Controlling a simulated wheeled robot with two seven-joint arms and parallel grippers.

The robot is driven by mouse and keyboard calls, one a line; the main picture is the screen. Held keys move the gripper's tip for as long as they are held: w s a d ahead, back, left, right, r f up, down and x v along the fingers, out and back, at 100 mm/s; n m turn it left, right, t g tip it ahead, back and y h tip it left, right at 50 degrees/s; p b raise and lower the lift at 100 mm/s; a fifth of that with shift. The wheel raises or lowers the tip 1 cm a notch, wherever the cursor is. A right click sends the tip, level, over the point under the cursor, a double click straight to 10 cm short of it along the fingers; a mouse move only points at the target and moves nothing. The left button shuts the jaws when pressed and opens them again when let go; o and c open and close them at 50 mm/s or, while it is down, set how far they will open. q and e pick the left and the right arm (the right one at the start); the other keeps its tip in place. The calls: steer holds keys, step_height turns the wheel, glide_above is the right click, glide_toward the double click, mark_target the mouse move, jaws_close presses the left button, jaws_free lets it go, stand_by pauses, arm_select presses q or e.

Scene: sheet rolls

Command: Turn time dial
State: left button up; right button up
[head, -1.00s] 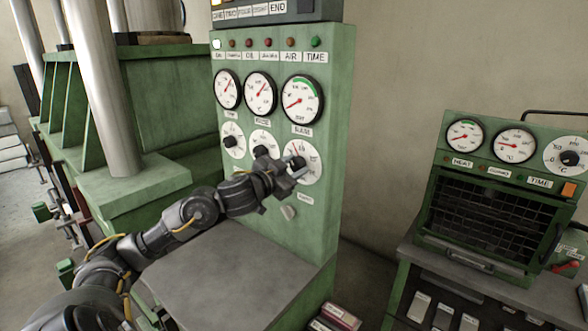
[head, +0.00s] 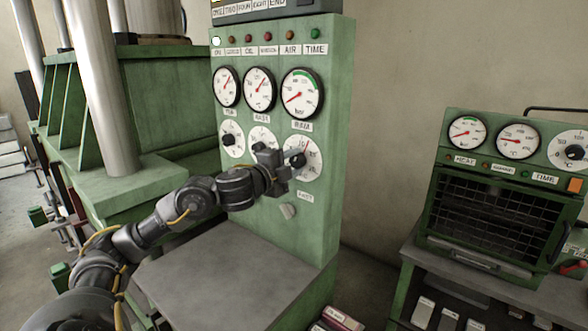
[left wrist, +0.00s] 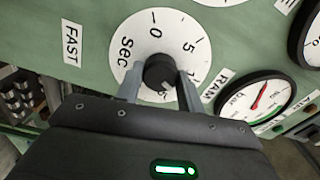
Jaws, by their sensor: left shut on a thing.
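The dial (head: 313,163) is a white disc with a black knob, the rightmost of three dials in the lower row on the green panel. In the left wrist view the dial (left wrist: 127,38) shows the marking "sec" and numbers around its rim. My left gripper (head: 297,160) is at this dial, its two fingers on either side of the black knob (left wrist: 158,68) and shut on it. The gripper hides part of the dial in the head view. A thin red mark shows on the dial's upper part. My right gripper is not in view.
Three round gauges (head: 301,93) sit above the dials, under a row of lamps. A grey shelf (head: 225,275) juts out below. A green oven (head: 490,215) stands at the right.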

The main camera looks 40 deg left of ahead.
arm_select(q)
steer(key=m+b, duration=0.2)
steer(key=m, duration=0.2)
steer(key=shift+f, duration=0.15)
steer(key=shift+m+b, duration=0.65)
steer(key=shift+m, duration=0.95)
steer(key=o, duration=1)
